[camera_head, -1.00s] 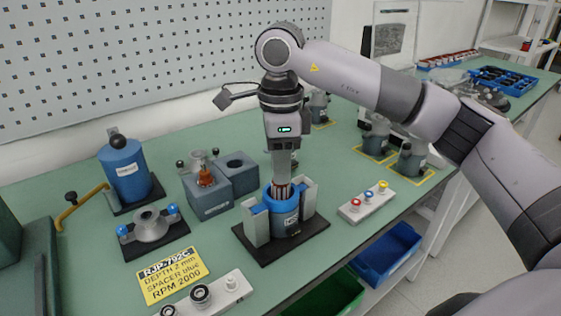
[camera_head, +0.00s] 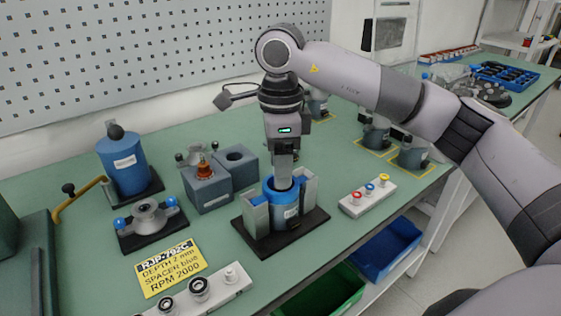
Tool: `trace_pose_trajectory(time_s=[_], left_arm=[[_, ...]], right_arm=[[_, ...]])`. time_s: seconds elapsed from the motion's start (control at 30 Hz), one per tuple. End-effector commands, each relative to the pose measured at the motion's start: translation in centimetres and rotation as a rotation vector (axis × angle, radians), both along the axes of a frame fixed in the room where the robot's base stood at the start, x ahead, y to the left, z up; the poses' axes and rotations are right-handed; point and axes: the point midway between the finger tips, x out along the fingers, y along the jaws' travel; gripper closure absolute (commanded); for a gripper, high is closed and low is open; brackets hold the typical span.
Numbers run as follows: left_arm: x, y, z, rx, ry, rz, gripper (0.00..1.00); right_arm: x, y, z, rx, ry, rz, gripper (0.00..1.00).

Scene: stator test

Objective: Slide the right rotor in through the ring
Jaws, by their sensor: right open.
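The blue ring (camera_head: 283,213) stands upright between two grey clamp jaws on a black base plate (camera_head: 268,247). My right gripper (camera_head: 284,180) points straight down over the ring, its fingers at the ring's mouth. It is open. The ring's mouth looks dark around the fingertips, and no copper of the right rotor shows there, so I cannot tell how deep it sits. Another rotor with an orange-copper top (camera_head: 204,170) stands in the left grey block (camera_head: 209,193). The hole of the right grey block (camera_head: 237,170) looks empty. My left gripper is not in view.
A blue cylinder (camera_head: 125,168) and a round metal fixture (camera_head: 150,222) stand at the left. A yellow sign (camera_head: 170,268) and a pale strip with black rings (camera_head: 237,280) lie in front. A white strip with coloured knobs (camera_head: 368,194) lies right of the ring.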

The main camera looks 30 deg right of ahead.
Motion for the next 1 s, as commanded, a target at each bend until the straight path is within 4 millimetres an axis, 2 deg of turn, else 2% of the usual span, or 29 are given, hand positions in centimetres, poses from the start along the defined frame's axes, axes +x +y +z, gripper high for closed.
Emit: trace_pose_trajectory(time_s=[0.17,0.23,0.4,0.63,1.0], left_arm=[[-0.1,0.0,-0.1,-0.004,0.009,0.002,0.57],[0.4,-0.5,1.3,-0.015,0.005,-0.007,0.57],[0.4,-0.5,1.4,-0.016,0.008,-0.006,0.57],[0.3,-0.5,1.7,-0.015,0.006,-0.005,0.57],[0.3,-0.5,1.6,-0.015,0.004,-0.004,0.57]], right_arm=[[0.0,0.0,-0.1,-0.001,0.001,0.000,0.45],[0.0,0.0,-0.1,-0.001,0.001,0.000,0.45],[0.1,0.0,3.4,0.002,-0.004,-0.001,0.45],[0.0,0.0,6.6,0.001,-0.001,-0.001,0.45],[0.0,0.0,7.2,0.000,0.000,0.000,0.45]])
